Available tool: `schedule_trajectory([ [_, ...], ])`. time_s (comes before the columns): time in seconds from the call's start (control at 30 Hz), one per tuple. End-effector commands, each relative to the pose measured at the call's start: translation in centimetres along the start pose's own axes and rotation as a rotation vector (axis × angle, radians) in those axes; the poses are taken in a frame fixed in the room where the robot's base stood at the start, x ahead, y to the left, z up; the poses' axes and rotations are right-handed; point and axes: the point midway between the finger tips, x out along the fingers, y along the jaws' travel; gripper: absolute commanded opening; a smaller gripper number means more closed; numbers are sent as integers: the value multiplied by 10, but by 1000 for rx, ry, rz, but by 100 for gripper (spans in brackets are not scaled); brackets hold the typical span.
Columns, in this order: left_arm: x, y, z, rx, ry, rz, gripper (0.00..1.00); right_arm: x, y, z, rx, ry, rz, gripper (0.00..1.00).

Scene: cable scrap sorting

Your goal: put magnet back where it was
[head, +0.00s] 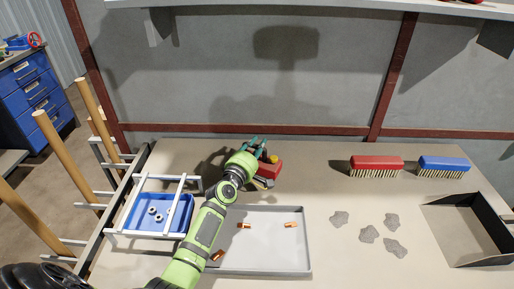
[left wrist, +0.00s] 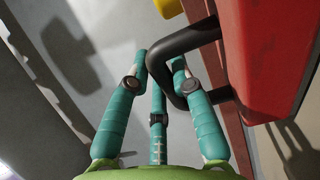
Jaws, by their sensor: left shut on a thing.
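The magnet (head: 268,169) is a red block with a yellow knob and a dark handle, near the back of the table behind the grey tray. It fills the upper right of the left wrist view (left wrist: 265,55), where its black bent handle (left wrist: 185,45) reaches between my fingers. My left gripper (head: 256,146) is shut on this handle; its teal fingers also show in the left wrist view (left wrist: 160,75). The arm partly covers the magnet in the head view. I cannot tell whether its underside touches the table. My right gripper is not in view.
A grey tray (head: 300,262) holds copper pieces (head: 291,225). A blue bin (head: 133,217) with nuts sits under a white frame (head: 150,236) at left. Red (head: 376,163) and blue (head: 443,164) brushes, grey flat pieces (head: 369,235) and a black-sided pan (head: 465,230) lie right. Bare table lies between.

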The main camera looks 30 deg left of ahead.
Motion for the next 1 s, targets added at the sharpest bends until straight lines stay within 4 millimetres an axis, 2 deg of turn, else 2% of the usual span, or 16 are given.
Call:
schedule_trajectory([
  [0.13,1,0,-1,1,2,9,0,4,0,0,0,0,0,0],
  [0.17,0,-3,0,0,0,0,35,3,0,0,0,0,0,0],
  [0.2,0,-3,0,0,0,0,47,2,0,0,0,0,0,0],
  [0.6,0,3,0,0,0,0,47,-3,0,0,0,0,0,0],
  [1.0,-62,-1,0,1,1,-1,47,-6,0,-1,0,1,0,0],
])
